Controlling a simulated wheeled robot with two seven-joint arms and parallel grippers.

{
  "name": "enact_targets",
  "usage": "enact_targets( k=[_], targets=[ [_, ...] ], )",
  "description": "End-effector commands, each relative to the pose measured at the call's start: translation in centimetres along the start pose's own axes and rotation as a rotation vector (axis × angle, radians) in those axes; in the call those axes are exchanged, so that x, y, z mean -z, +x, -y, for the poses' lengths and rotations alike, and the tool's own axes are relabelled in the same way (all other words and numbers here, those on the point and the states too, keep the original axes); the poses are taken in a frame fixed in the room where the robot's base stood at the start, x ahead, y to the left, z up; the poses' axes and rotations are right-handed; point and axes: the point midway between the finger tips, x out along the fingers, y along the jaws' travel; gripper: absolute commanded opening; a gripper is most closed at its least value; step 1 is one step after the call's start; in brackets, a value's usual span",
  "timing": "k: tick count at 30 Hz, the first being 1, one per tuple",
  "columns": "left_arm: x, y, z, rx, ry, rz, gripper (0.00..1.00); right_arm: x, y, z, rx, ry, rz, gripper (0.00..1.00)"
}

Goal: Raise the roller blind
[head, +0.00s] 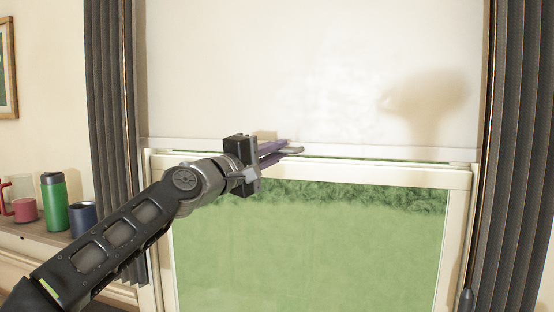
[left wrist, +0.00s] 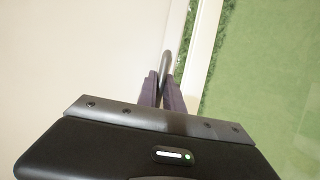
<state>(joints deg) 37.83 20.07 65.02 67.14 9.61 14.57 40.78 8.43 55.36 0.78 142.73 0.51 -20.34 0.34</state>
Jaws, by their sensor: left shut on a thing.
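The white roller blind (head: 300,70) covers the upper part of the window, and its bottom bar (head: 380,149) lies level with the top of the window frame. My left gripper (head: 290,148) is at the bottom bar, left of the middle, with its fingers shut on a small grey pull tab (head: 294,151). In the left wrist view the fingers (left wrist: 164,88) close around the same rounded grey tab (left wrist: 166,64), beside the blind's edge. The fingers hide part of the tab. My right gripper is in neither view.
Dark curtains hang at the left (head: 108,100) and right (head: 516,140) of the window. A pink mug (head: 25,209), a green tumbler (head: 54,203) and a dark blue cup (head: 83,219) stand on a wooden surface at the left. The lower window (head: 310,250) shows green outside.

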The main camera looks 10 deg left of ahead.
Motion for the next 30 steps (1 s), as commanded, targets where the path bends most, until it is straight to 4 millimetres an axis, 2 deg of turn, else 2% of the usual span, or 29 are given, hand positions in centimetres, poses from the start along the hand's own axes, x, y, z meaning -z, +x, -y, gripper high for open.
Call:
enact_targets(
  k=[8,9,16,25,30],
  targets=[
    [0.1,0.0,0.1,0.0,0.0,-0.002,0.0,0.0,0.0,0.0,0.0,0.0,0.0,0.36],
    [0.1,0.0,0.1,0.0,0.0,-0.002,0.14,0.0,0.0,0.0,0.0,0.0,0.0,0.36],
    [0.1,0.0,0.1,0.001,0.0,-0.001,0.32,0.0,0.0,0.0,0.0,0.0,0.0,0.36],
    [0.1,-0.1,0.2,0.001,0.0,-0.002,0.32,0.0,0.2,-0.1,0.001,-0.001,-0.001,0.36],
    [0.2,-1.3,0.5,0.0,0.002,-0.004,0.32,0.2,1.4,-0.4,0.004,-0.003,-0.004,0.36]
  ],
)
